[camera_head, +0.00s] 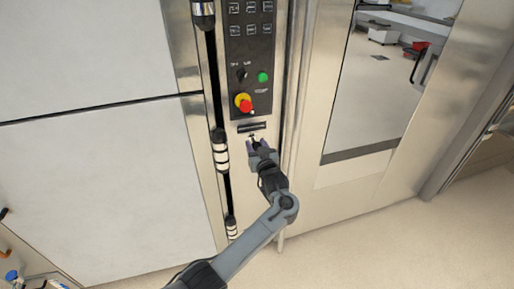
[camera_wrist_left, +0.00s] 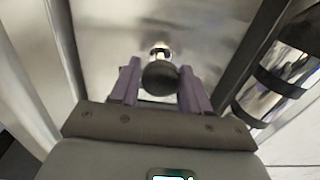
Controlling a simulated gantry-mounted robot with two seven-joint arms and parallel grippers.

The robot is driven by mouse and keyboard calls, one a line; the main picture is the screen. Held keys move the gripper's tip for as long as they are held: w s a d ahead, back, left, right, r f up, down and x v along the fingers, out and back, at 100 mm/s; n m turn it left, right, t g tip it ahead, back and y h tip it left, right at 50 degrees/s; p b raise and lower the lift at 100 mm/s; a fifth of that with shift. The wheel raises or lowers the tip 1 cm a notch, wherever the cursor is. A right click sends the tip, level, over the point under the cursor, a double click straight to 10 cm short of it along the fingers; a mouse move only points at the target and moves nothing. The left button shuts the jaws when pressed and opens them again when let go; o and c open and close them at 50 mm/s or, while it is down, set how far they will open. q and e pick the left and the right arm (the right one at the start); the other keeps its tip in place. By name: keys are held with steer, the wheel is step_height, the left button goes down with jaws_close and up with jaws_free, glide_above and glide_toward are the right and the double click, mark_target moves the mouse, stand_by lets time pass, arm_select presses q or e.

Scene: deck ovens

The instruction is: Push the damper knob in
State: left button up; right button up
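The damper knob is a dark round ball on a shiny metal stem. In the left wrist view the knob (camera_wrist_left: 160,76) sits between the two purple fingers of my left gripper (camera_wrist_left: 160,84). The fingers are spread, one on each side of it; whether they touch it is hard to tell. In the head view the left gripper (camera_head: 261,147) is at the steel panel, just below the dark slot under the control panel. The knob is small and partly hidden there. My right gripper is not in view.
Above the gripper is a black control panel (camera_head: 249,50) with a red stop button (camera_head: 245,105) on yellow and a green button (camera_head: 263,77). A vertical handle bar with banded sections (camera_head: 220,150) runs close on the left. A glass door (camera_head: 385,75) is at right.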

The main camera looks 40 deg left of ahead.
arm_select(q)
steer(key=shift+o, duration=1.3)
steer(key=shift+s+d+r+p, duration=0.1)
steer(key=shift+s+d+p, duration=0.25)
steer(key=shift+d, duration=0.2)
steer(key=p+v, duration=0.2)
steer(key=v, duration=0.7)
steer(key=shift+s+d+p, duration=0.15)
steer(key=shift+s+p, duration=0.05)
steer(key=shift+p, duration=0.2)
